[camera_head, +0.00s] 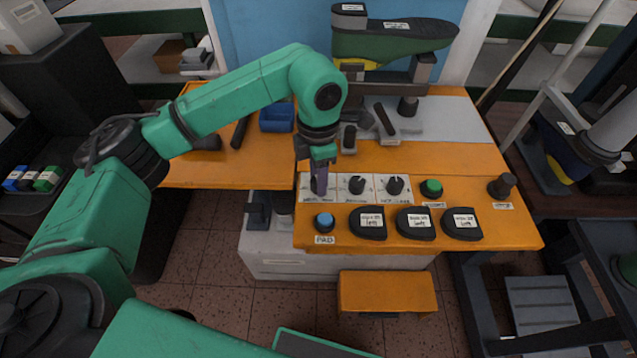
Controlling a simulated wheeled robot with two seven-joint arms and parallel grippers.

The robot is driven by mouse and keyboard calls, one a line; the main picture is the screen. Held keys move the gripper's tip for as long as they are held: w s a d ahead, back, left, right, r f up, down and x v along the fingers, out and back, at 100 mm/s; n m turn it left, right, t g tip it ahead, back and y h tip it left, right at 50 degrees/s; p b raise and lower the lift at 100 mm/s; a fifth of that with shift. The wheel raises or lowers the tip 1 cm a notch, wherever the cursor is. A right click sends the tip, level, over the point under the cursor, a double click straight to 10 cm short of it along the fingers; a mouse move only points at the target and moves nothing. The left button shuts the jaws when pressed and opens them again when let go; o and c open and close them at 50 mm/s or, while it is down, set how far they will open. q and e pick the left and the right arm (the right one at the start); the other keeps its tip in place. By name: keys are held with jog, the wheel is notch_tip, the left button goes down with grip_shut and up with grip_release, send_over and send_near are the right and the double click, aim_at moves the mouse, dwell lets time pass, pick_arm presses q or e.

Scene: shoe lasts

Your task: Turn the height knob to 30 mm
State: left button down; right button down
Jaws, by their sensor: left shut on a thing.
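Three dark knobs stand in a row on white dial plates on the orange bench. My left gripper (322,182) points down at the leftmost knob (316,186) and is shut on it. The gripper covers much of this knob, and its pointer and scale are not readable. The lettering under the dials is too small to read surely, but the left one fits a height knob. The middle knob (357,185) and the right knob (395,185) are free. My right gripper is not in view.
A green button (431,188) is right of the dials. A blue PAD button (324,221) and three black labelled pads (416,223) lie in front. A green machine head (394,40) and blue tray (277,117) are behind.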

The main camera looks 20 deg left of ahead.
pick_arm(q)
jog(key=shift+w+r+m+b, duration=0.1)
jog(key=shift+m+b, duration=0.9)
jog(key=shift+m, duration=0.8)
jog(key=shift+c, duration=2.3)
grip_release()
notch_tip(320, 180, up, 8)
jog(key=shift+r, duration=0.2)
notch_tip(320, 180, up, 6)
jog(key=p, duration=0.1)
